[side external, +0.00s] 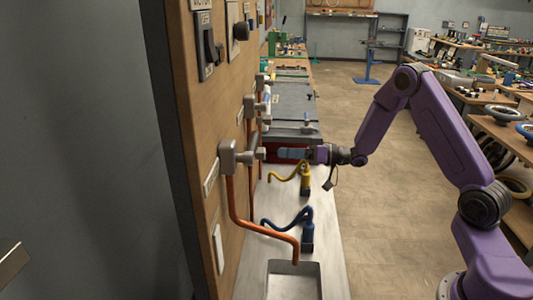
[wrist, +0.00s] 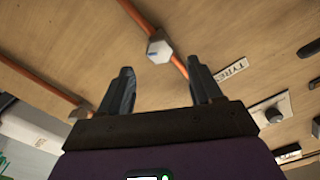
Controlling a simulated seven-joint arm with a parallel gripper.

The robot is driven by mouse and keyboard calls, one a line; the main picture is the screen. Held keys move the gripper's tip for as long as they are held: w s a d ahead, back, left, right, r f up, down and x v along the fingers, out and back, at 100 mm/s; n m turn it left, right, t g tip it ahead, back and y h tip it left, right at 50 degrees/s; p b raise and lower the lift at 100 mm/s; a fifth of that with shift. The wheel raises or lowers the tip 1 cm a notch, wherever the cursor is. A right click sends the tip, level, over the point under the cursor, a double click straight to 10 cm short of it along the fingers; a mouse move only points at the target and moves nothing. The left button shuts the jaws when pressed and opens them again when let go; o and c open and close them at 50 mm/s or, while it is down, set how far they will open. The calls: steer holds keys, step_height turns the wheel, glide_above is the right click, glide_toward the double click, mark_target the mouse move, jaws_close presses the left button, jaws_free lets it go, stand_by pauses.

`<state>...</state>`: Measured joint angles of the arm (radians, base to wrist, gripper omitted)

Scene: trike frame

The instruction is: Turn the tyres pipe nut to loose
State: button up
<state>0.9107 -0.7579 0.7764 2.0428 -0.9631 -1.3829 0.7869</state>
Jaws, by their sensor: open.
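In the wrist view a grey hexagonal nut (wrist: 159,46) with a small blue mark sits on an orange pipe (wrist: 137,16) on the wooden board. The pipe runs behind my right-hand finger, close to a label reading TYRES (wrist: 230,70). My gripper (wrist: 160,65) is open, its two fingers either side of the nut in the picture, with nothing between them. In the side view my gripper (side external: 284,153) points left at the board, close to a grey fitting (side external: 230,157). I cannot tell which side-view fitting is the nut, or how far it is from my fingertips.
The upright wooden board (side external: 205,105) carries switches and other pipe fittings (side external: 250,106). A bench (side external: 322,235) below holds a yellow tool (side external: 305,180) and a blue one (side external: 307,238) with curled hoses. Open floor (side external: 385,210) lies to the right.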

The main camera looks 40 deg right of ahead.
mark_target(261, 153)
steer(key=x, duration=0.6)
steer(key=shift+a, duration=0.15)
steer(key=c, duration=1)
